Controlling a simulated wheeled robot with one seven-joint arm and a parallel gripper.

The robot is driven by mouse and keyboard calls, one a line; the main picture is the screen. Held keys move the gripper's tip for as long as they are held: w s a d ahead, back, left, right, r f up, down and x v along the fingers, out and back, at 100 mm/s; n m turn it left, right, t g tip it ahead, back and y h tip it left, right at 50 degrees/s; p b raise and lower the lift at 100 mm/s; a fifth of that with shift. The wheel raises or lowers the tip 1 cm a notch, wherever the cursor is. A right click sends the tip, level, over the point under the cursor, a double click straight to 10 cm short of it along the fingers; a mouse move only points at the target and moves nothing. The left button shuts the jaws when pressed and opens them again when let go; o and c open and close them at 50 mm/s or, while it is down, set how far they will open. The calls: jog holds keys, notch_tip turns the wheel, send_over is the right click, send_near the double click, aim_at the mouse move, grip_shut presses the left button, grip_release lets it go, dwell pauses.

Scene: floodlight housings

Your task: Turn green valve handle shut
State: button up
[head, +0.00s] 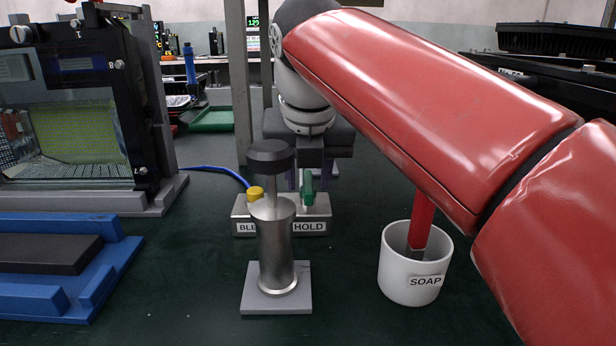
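A grey metal valve block (318,211) stands on the dark green table, behind a steel plunger pump. Its right label reads HOLD; its left label is partly hidden and begins with BLE. The green valve handle (308,190) stands up from the block on the HOLD side. A yellow knob (255,193) is on the left side. My gripper (309,180) points down just above the block, with narrow purplish fingers apart on either side of the green handle. I cannot tell whether either finger touches the handle.
The steel pump (275,245) stands close in front of the block. A white SOAP cup (410,270) with a red-handled item is at right. A floodlight housing (140,110) and blue fixture (110,265) are at left. A blue hose (215,169) runs to the block.

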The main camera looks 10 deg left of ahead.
grip_shut()
